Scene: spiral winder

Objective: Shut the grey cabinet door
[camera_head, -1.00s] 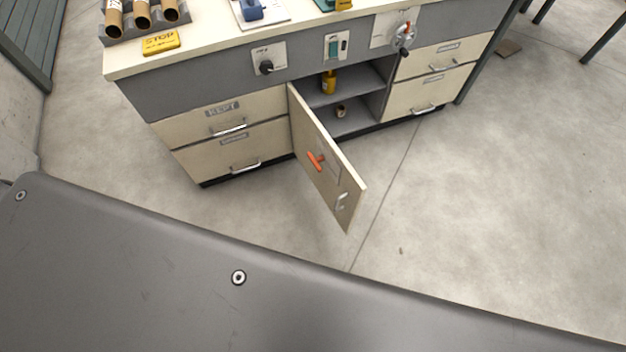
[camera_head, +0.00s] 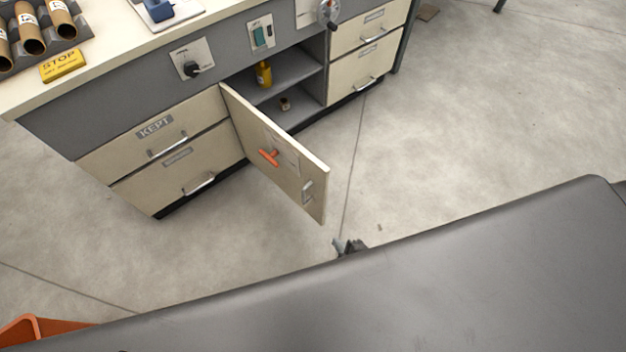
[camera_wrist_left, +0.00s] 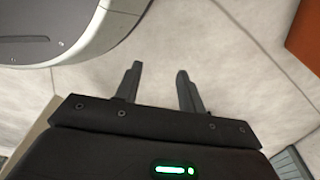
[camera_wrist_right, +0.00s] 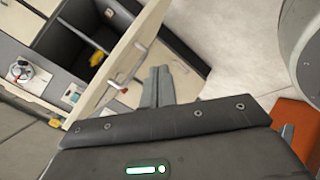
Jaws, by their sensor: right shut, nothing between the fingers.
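The cabinet door (camera_head: 285,165) stands open, swung out from the grey-fronted bench; it looks cream, not grey. It carries an orange T-shaped piece (camera_head: 269,157) and a silver handle (camera_head: 307,192) near its free edge. Behind it the cabinet's grey shelves (camera_head: 290,80) show. My right gripper (camera_head: 348,246) is just beyond the door's free lower corner, apart from it in the head view. In the right wrist view its fingers (camera_wrist_right: 158,74) are together and empty, with the door (camera_wrist_right: 120,60) ahead of them. My left gripper (camera_wrist_left: 160,75) is open and empty over bare floor.
A yellow bottle (camera_head: 264,74) and a small brown roll (camera_head: 285,103) are on the shelves. Shut drawers (camera_head: 165,145) flank the opening. An orange bin (camera_head: 40,330) shows at lower left. The floor (camera_head: 470,110) right of the door is clear.

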